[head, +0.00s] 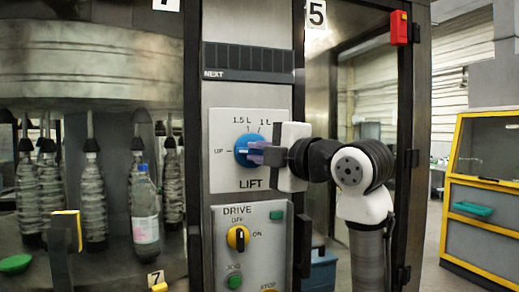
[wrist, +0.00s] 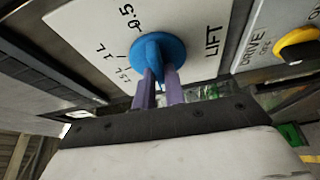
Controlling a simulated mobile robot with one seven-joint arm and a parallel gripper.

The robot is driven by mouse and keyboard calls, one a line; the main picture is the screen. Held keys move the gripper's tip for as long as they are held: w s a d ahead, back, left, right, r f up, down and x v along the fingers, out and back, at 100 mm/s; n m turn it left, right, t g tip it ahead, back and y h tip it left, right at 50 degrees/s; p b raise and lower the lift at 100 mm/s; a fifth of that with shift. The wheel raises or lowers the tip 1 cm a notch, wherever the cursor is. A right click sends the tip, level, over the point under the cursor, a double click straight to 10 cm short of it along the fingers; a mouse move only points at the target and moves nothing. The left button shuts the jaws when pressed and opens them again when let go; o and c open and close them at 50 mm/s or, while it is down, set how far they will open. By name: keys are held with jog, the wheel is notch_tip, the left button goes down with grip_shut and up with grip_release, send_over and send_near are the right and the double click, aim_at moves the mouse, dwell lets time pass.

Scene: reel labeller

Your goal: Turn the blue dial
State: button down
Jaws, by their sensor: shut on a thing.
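The blue dial (head: 243,151) sits on the pale LIFT plate (head: 225,180), among the marks UP, 1.5 L and 1 L. My gripper (head: 258,153) reaches it from the right, with its purple fingers at the dial. In the wrist view the blue dial (wrist: 158,55) is at the top middle, and the fingers of my gripper (wrist: 159,85) are shut on its grip bar, one on each side. The fingers hide part of the grip bar, so the dial's exact setting is hard to read.
Below is the DRIVE panel with a yellow-and-black knob (head: 238,238) and green buttons. A red box (head: 399,27) is on the frame at upper right. Free floor lies at right, before a yellow-edged cabinet (head: 485,215).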

jog(key=shift+n, duration=0.5)
jog(key=c, duration=1.5)
grip_release()
jog(key=shift+o, duration=0.2)
jog(key=b+v, duration=0.4)
jog(key=v, duration=0.9)
jog(key=shift+s+d+r, duration=0.2)
jog(key=shift+s, duration=0.2)
